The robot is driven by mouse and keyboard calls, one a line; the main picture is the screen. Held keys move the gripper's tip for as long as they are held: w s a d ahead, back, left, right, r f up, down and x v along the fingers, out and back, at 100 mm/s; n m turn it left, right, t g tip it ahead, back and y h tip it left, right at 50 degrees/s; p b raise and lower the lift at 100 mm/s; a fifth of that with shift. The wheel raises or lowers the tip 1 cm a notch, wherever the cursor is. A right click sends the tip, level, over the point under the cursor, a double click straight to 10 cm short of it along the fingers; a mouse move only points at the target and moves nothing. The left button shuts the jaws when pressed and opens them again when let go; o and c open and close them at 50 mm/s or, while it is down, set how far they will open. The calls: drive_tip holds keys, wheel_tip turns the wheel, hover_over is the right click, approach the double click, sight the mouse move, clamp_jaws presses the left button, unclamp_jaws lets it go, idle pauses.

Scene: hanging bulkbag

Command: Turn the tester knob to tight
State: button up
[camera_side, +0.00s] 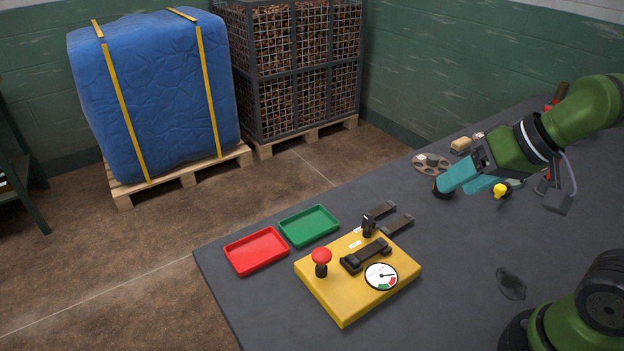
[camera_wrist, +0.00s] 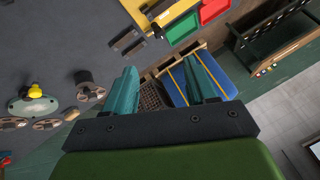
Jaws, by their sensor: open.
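The tester is a yellow box (camera_side: 338,299) near the front left of the dark table. On it are a red mushroom-shaped knob (camera_side: 321,256), a small black upright part (camera_side: 369,227), a black bar-like fixture (camera_side: 365,255) and a round white dial (camera_side: 381,276). The tester also shows at the top of the wrist view (camera_wrist: 172,12), partly cut off. My gripper (camera_side: 463,186) has teal fingers and is at the back right of the tester, well away from it. In the wrist view my gripper (camera_wrist: 165,88) is open with nothing held between the fingers.
A red tray (camera_side: 256,251) and a green tray (camera_side: 309,226) lie behind the tester. A holed disc (camera_side: 432,163) and a yellow-topped part (camera_side: 500,191) are near my gripper. A dark flat oval (camera_side: 510,284) lies right of the tester. The table between tester and gripper is mostly clear.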

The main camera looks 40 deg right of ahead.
sight(367, 219)
drive_tip(key=shift+w+a+f+n+g+h, duration=1.05)
drive_tip(key=shift+w+n+g, duration=2.45)
drive_tip(key=shift+w, duration=4.55)
drive_tip(key=f, duration=1)
drive_tip(key=a+f, duration=0.1)
drive_tip(key=f, duration=0.4)
drive_tip(key=shift+a+f, duration=0.1)
drive_tip(key=shift+f, duration=0.25)
clamp_jaws()
